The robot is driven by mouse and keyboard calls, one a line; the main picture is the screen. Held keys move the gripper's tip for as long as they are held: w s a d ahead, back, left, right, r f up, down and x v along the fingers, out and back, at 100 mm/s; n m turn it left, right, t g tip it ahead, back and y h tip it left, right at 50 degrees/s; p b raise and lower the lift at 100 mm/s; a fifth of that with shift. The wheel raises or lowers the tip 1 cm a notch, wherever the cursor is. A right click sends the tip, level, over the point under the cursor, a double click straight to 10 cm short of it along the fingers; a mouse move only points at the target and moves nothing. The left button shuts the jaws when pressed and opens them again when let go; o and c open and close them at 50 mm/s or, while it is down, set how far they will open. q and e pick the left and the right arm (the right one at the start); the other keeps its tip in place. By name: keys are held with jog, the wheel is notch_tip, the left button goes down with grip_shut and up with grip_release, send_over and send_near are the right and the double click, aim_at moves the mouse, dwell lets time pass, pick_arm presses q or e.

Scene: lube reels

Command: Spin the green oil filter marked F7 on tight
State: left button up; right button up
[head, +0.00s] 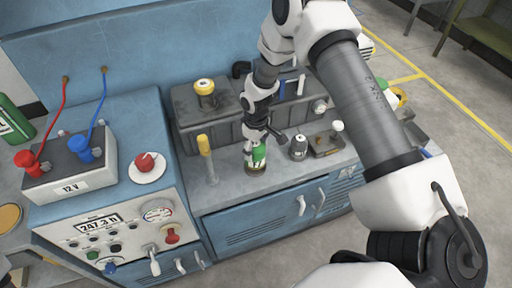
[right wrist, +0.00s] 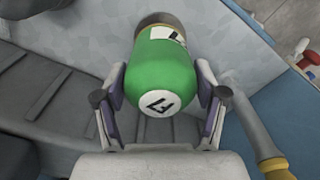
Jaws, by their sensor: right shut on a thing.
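The green oil filter (head: 259,155) stands on the grey ledge of the blue machine in the head view, at a dark round base. My right gripper (head: 256,146) comes down on it from above. In the right wrist view the green filter (right wrist: 163,72) sits between the two fingers of the right gripper (right wrist: 162,100), with a white label reading F7 on its end. The fingers are shut on its sides. Its far end meets a brownish ring (right wrist: 160,19); how tightly they join I cannot tell. My left gripper is not in view.
A yellow-handled dipstick (head: 204,146) stands left of the filter. A dark grey canister (head: 299,147) and a small tray (head: 326,144) lie to its right. The grey engine block with a yellow cap (head: 205,87) rises behind. A 12 V battery (head: 70,170) stands at left.

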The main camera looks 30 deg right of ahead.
jog(key=shift+f+b, duration=0.55)
jog(key=shift+f, duration=0.4)
jog(key=o, duration=1.1)
